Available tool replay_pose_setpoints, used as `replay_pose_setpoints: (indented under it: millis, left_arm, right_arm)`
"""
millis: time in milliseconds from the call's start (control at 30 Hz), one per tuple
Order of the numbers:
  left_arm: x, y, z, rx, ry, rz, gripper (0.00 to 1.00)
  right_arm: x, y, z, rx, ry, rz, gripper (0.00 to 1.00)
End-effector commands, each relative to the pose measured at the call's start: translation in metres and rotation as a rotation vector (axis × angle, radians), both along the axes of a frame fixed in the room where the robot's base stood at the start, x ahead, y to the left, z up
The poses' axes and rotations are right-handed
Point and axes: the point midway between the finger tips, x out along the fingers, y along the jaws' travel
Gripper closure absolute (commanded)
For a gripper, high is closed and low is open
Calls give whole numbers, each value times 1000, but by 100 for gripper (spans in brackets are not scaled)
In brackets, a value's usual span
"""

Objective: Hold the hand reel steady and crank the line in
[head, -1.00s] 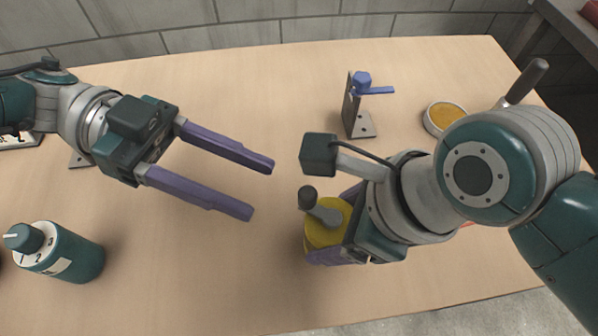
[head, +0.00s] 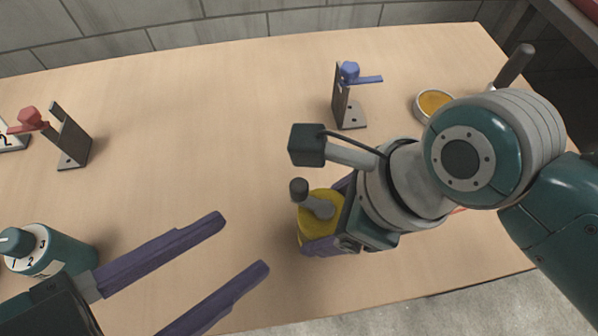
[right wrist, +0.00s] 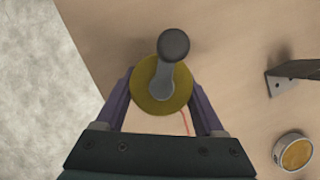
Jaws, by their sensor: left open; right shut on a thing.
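The yellow hand reel (head: 306,228) stands near the middle front of the table, with a grey crank arm and dark knob (head: 299,187) on top. My right gripper (head: 325,215) is shut on the reel, one finger on each side. The right wrist view shows the reel (right wrist: 150,102) from above between the fingers (right wrist: 157,100), with its knob (right wrist: 173,45) beyond. A thin orange-red line (right wrist: 186,122) runs from the reel. My left gripper (head: 246,243) is open and empty, low and left of the reel, apart from it.
A teal numbered dial canister (head: 60,252) stands at the left. A bracket with a red knob (head: 72,140) is behind it. A bracket with a blue lever (head: 347,103) stands at the back. A round tin (head: 434,103) is at the right. The middle table is clear.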

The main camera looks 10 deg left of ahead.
Motion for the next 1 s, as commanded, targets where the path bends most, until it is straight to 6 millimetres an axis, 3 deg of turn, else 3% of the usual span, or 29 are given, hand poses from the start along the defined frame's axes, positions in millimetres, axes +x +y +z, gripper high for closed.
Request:
replay_pose_setpoints:
  millis: [167,700,1000]
  left_arm:
    - [7,9,0,36,-7,47,46]
    - [82,-44,-38,33,-6,44,46]
    - [91,-52,-43,33,-5,42,46]
  right_arm:
    - [0,0,0,0,0,0,93]
    - [0,0,0,0,0,0,93]
    - [0,0,0,0,0,0,93]
